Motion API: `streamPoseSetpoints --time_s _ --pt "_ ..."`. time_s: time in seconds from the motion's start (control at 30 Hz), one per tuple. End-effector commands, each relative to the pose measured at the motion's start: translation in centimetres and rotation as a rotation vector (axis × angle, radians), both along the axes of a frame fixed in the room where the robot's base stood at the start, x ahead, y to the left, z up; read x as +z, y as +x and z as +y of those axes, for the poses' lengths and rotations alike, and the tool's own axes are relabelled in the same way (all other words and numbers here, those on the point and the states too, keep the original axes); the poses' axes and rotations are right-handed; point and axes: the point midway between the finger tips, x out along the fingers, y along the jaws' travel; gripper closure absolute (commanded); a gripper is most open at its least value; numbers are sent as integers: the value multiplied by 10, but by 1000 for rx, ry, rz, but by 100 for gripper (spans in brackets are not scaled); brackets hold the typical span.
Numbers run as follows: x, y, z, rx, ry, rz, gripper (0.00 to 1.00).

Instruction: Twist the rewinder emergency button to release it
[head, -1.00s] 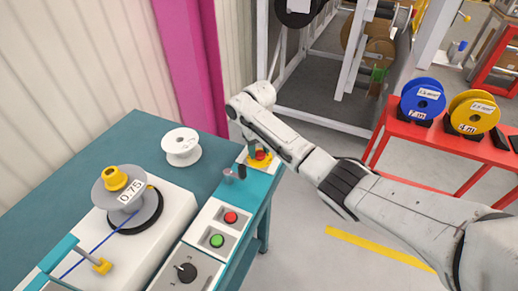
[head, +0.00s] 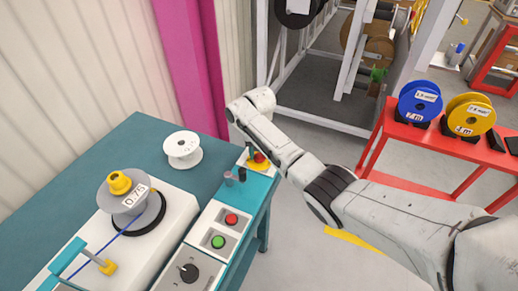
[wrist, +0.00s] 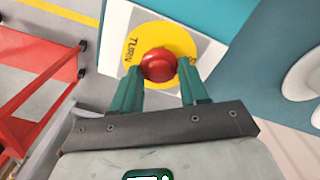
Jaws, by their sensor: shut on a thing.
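The rewinder emergency button is a red mushroom knob (wrist: 159,65) on a round yellow plate (wrist: 174,35) marked "TURN". In the head view the red button (head: 260,157) sits at the far right corner of the rewinder's bench, partly hidden by my gripper (head: 250,155). In the wrist view my gripper (wrist: 160,80) has its two green fingers on either side of the red knob, shut on it.
A red button (head: 232,219), a green button (head: 218,241) and a black rotary knob (head: 188,272) sit on the control panel. A white spool (head: 183,149) and a grey reel (head: 133,190) are on the left. A red table (head: 440,150) carries blue and yellow reels.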

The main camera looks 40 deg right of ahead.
Motion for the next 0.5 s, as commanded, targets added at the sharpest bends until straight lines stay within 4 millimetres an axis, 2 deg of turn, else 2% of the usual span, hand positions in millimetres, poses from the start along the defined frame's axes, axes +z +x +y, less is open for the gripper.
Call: streamPoseSetpoints --time_s 0.2,0.5 --pt "1 0 1 -167 2 1 86" --pt "0 -1 0 -329 1 0 86"
